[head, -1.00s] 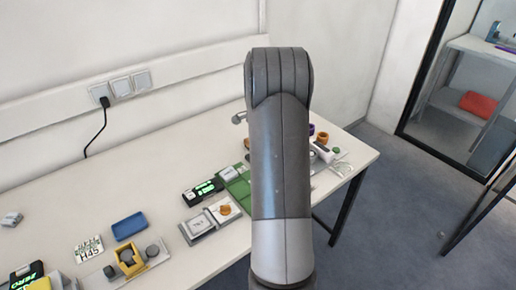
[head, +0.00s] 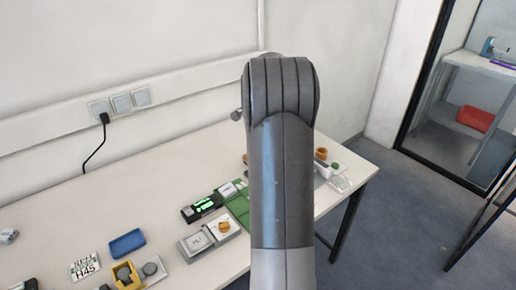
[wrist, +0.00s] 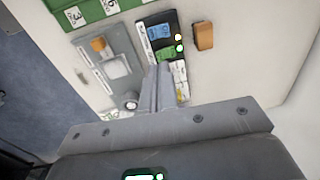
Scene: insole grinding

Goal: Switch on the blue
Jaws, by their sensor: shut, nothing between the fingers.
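In the wrist view a black box carries a blue switch (wrist: 159,31) and a green switch (wrist: 166,53) below it. A yellow light and a green light show at the box's right side. My gripper (wrist: 160,68) is shut and empty, its fingertips at the lower part of the box, just below the green switch. The blue switch lies beyond the tips, apart from them. I cannot tell whether the fingers touch the box. In the head view my arm covers the gripper, and I cannot make out the blue switch.
A brown block (wrist: 203,36) sits right of the box. A grey plate (wrist: 118,64) with an orange part and a round knob lies left, and a green tray (wrist: 90,12) lies above. In the head view a blue tray (head: 127,243) and several small devices stand on the white table (head: 120,210).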

